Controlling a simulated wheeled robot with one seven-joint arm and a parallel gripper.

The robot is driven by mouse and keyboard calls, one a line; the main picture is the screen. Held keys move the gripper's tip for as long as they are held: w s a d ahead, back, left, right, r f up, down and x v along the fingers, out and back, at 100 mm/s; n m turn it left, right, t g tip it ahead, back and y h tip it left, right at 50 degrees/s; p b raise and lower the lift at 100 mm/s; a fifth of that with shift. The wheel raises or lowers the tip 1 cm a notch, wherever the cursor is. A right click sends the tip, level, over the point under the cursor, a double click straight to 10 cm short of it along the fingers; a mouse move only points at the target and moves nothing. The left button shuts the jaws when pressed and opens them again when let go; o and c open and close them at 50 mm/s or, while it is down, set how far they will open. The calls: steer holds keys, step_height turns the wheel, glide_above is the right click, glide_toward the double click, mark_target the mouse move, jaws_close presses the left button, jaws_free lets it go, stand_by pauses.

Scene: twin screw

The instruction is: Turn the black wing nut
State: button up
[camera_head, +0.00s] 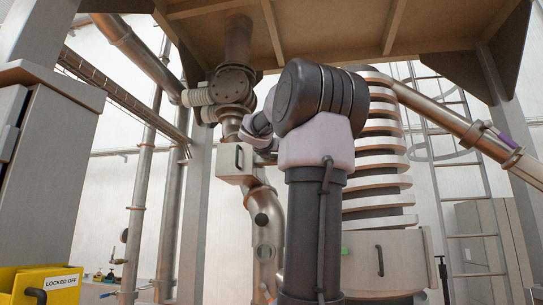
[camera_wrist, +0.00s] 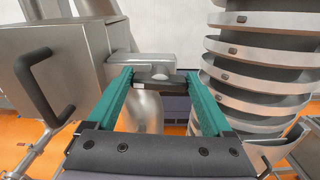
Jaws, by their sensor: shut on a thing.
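The black wing nut (camera_wrist: 156,82) shows in the wrist view as a dark bar across the gap between my fingers. It lies just below a grey metal block on the side of a steel box. My gripper (camera_wrist: 158,76) has two teal fingers, set wide apart, with their tips at the two ends of the bar. It is shut on the wing nut. In the head view my arm covers the wing nut and my fingers, so neither can be made out there.
The steel box (camera_wrist: 65,60) with a black handle (camera_wrist: 45,90) is close on the left in the wrist view. A ringed steel column (camera_wrist: 255,70) stands close on the right. In the head view, a brown platform (camera_head: 330,30) hangs overhead and a curved pipe (camera_head: 268,225) runs beside my arm.

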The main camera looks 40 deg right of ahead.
steer(key=m, duration=1.4)
steer(key=shift+s+d+f, duration=0.15)
steer(key=shift+s+f, duration=0.05)
steer(key=m, duration=0.6)
steer(key=shift+f, duration=0.15)
steer(key=m, duration=0.6)
steer(key=shift+w+f+m, duration=0.1)
steer(key=shift+f+m, duration=0.1)
steer(key=shift+m, duration=0.2)
steer(key=o, duration=1.1)
steer(key=shift+o, duration=0.2)
steer(key=v, duration=1.1)
steer(key=shift+w, duration=0.1)
